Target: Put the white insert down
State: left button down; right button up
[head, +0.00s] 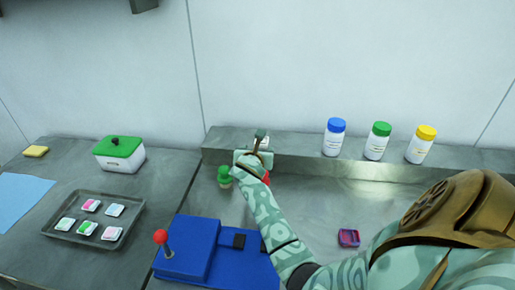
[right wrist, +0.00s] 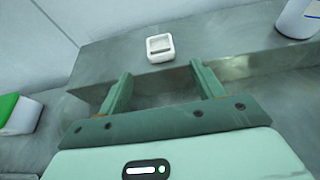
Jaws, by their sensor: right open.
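The white insert (right wrist: 160,47) is a small white block with a square recess. In the right wrist view it rests on the grey ledge (right wrist: 108,50), beyond my fingertips. In the head view only a bit of the insert (head: 263,142) shows behind my right gripper. My right gripper (head: 260,139) is over the ledge's left part. In the right wrist view this gripper (right wrist: 160,82) is open, its two fingers apart with nothing between them, and the insert lies clear of both. My left gripper is not in view.
Bottles with blue (head: 334,138), green (head: 376,141) and yellow (head: 420,145) caps stand on the ledge to the right. A blue machine (head: 192,245) with a red-knobbed lever is in front. A tray (head: 60,228) of several inserts and a green-lidded box (head: 120,153) are left.

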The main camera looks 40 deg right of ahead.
jog(key=shift+v, duration=1.45)
